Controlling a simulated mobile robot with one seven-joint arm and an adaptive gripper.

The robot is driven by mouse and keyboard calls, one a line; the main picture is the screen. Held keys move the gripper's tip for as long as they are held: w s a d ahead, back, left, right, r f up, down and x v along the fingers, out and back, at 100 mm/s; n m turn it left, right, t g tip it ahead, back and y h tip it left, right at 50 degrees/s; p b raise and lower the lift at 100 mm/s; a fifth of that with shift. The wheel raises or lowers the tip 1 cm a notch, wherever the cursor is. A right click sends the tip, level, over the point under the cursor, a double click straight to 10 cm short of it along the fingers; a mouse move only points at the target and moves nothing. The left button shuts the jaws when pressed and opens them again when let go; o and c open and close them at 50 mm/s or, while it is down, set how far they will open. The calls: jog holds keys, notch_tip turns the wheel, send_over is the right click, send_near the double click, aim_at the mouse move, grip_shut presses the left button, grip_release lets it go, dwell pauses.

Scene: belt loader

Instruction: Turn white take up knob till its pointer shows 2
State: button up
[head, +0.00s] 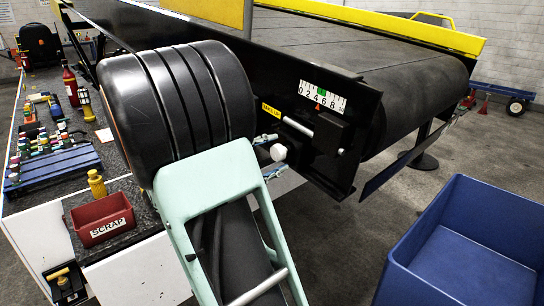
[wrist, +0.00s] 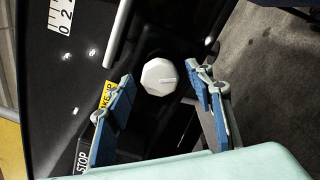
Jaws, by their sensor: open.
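The white take-up knob (wrist: 160,77) shows in the wrist view as a faceted disc with a line on its face. My gripper (wrist: 159,74) is open, with one blue-padded finger on each side of the knob. Gaps show between the knob and both fingers; the knob's depth relative to the tips is unclear. In the head view the knob (head: 278,152) sits just beyond my wrist, which hides part of the gripper. The white scale (head: 322,97) reads 0 to 8 with a green mark. Its orange pointer (head: 318,106) is near 4, exact reading unclear.
A light rod (head: 298,127) and black block (head: 330,132) are close to the knob on the belt frame. A yellow label (head: 271,110) is nearby. The belt (head: 370,55) extends behind. A blue bin (head: 465,250) stands right, a red scrap bin (head: 101,220) left.

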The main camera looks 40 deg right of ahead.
jog(key=c, duration=1.2)
jog(key=shift+o, duration=0.2)
jog(key=shift+r+p, duration=0.15)
jog(key=shift+p, duration=0.35)
jog(key=n+p, duration=0.3)
jog(key=shift+r+p, duration=0.15)
jog(key=shift+p, duration=0.25)
jog(key=n+p, duration=0.5)
jog(key=p, duration=0.2)
jog(key=shift+n, duration=0.4)
jog(key=n+p, duration=0.5)
jog(key=p, duration=0.1)
jog(key=n+p, duration=0.3)
jog(key=shift+f+n+p, duration=0.25)
jog(key=shift+n+p, duration=0.1)
jog(key=shift+n, duration=0.05)
